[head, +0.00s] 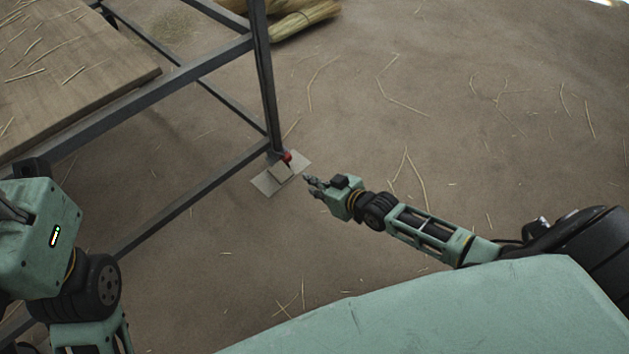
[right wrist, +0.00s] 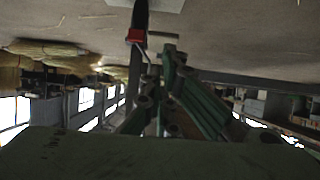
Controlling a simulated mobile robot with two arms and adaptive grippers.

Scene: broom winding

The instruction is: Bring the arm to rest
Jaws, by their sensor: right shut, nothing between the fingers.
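My right gripper (head: 312,186) reaches out low over the floor, close to the foot of a dark metal table leg. It is shut and empty. Its fingers (right wrist: 170,95) also show in the right wrist view, where the picture appears upside down. A small red item (head: 287,156) sits at the leg's foot, and it shows in the right wrist view (right wrist: 136,36) too. My left arm's wrist (head: 45,235) is at the left edge of the head view, but its fingertips are not visible.
The metal table frame (head: 190,72) with a wooden top (head: 70,50) stands at the upper left. A pale flat plate (head: 268,184) lies under its leg. Straw bundles (head: 305,18) lie at the top. Floor (head: 480,110) with loose straw is open on the right.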

